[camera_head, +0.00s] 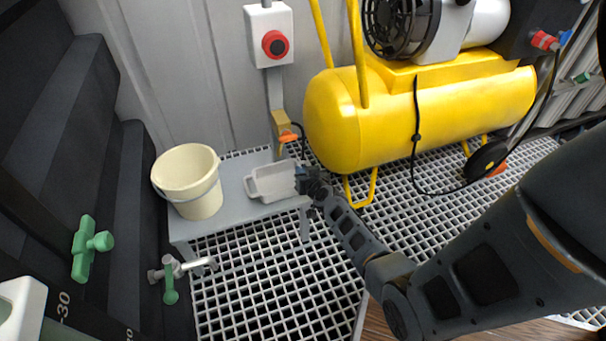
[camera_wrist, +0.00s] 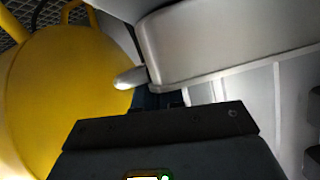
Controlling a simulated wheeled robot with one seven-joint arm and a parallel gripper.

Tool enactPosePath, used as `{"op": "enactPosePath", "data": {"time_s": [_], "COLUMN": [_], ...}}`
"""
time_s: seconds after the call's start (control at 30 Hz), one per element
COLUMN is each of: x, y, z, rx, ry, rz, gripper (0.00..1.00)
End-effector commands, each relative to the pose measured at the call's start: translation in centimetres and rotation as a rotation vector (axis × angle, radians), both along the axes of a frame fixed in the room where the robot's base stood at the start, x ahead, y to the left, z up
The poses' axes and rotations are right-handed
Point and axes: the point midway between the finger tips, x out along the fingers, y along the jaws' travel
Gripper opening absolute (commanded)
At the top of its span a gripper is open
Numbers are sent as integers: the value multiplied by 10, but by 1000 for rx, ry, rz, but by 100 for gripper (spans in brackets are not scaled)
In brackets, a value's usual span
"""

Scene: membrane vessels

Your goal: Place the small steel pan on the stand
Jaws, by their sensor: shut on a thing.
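The small steel pan (camera_head: 272,182) is pale grey with a loop handle on its left side in the head view. It is over the right part of the grey stand (camera_head: 232,168); I cannot tell whether it touches the top. My gripper (camera_head: 302,179) is at the pan's right side and shut on it. In the wrist view the pan (camera_wrist: 225,45) fills the upper right, with a short rounded handle (camera_wrist: 129,78) near the gripper (camera_wrist: 158,97). The exact grip is dark and partly hidden.
A cream bucket (camera_head: 188,182) stands on the left of the stand. A yellow compressor tank (camera_head: 425,115) is close on the right. A red-button box (camera_head: 270,37) is on the wall behind. A green-handled tap (camera_head: 172,275) is at the front left.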

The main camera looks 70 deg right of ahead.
Motion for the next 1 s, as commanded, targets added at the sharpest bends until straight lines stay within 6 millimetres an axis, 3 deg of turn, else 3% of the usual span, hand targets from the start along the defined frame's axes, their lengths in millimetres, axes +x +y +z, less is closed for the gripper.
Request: {"op": "enactPosePath", "data": {"time_s": [0.1, 0.13, 0.37, 0.67, 1.0], "x": [0, 0, 0, -1, -34], "y": [-1, 0, 0, 0, 38], "z": [0, -1, 0, 1, 25], "rx": [-1, 0, 0, 0, 1], "ry": [-2, 0, 0, 0, 2], "rz": [-1, 0, 0, -1, 1], "gripper": [0, 12, 34, 34, 34]}}
